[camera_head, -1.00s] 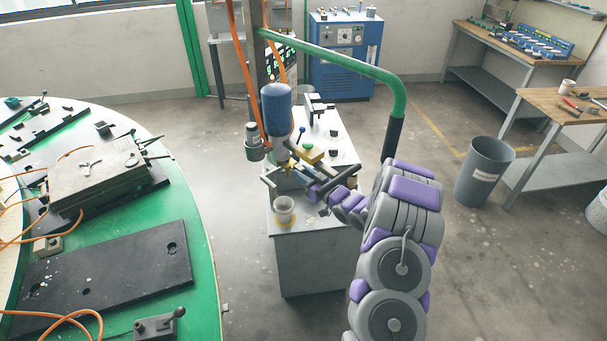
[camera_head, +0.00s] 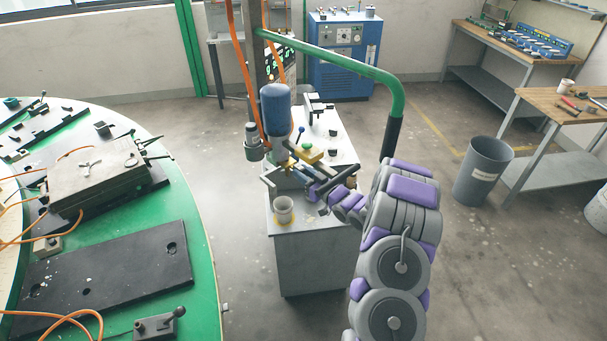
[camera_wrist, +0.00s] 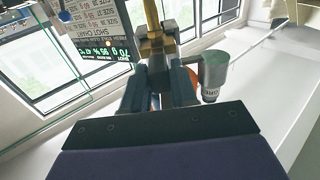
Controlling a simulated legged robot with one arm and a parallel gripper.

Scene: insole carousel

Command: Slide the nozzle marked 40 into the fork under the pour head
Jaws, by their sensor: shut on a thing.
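The pour head (camera_head: 276,108) is a blue cylinder with a metal lower end above the grey cabinet. My gripper (camera_head: 292,168) is just below it, at the end of my arm reaching in from the right. In the wrist view, looking upward, my gripper's fingers (camera_wrist: 165,66) are shut on a brass-coloured piece, the nozzle (camera_wrist: 157,46). A brass rod rises directly beyond it, and I cannot tell whether the two touch. The number on the nozzle is not legible. The fork cannot be made out; the fingers and the brass parts hide that spot.
The green carousel (camera_head: 205,265) is at left. A grey metal cylinder (camera_wrist: 214,72) hangs right of my fingers in the wrist view.

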